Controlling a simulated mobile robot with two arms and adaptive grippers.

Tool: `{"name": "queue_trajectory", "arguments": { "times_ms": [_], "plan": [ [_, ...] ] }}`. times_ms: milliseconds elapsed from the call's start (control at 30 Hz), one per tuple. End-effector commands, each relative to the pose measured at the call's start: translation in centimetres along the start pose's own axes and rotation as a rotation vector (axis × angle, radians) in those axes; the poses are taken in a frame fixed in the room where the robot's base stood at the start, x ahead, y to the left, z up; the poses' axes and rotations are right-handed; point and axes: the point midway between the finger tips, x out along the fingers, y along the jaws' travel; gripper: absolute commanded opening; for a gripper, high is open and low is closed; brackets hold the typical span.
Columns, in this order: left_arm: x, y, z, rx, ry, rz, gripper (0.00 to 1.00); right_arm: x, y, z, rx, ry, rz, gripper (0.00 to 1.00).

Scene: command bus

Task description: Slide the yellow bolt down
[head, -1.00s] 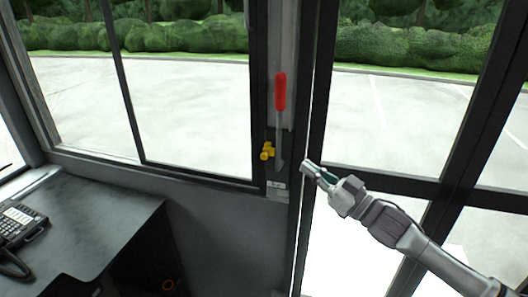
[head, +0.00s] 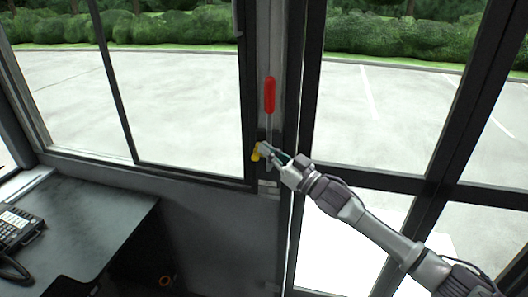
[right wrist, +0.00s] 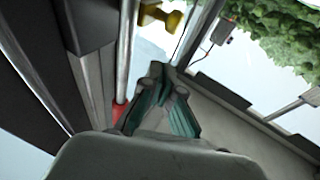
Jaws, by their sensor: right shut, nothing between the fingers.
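The yellow bolt (head: 256,152) is on the dark window post, left of the grey shaft of the red-handled lever. It also shows at the top of the right wrist view (right wrist: 162,16). My right gripper (head: 268,152) is shut and empty. In the head view its tips overlap the right side of the bolt and hide part of it. In the right wrist view the fingertips (right wrist: 158,72) appear below the bolt, with a gap between them. Whether they touch it I cannot tell. My left gripper is not in view.
The red lever handle (head: 270,95) stands upright just above my right gripper, its shaft close to the fingers. A glazed door frame (head: 380,180) is at the right. A desk (head: 90,225) with a telephone (head: 18,232) is at the lower left.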

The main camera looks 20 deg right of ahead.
Motion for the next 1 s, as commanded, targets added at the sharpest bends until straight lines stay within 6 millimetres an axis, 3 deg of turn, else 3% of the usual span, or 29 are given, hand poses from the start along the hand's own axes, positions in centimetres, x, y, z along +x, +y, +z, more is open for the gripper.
{"name": "queue_trajectory", "arguments": {
  "times_ms": [200,667,767,1000],
  "plan": [
    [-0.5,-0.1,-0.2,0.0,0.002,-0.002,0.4,0.5,0.0,2.3,0.001,-0.001,0.001,0.0],
    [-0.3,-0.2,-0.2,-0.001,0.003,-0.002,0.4,0.4,0.0,3.0,0.001,-0.002,0.0,0.0],
    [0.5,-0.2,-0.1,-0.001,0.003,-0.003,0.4,0.1,0.0,4.0,0.002,-0.002,0.0,0.0],
    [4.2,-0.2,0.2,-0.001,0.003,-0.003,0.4,-1.4,-0.1,9.5,0.002,-0.005,0.001,0.0]
  ]
}}
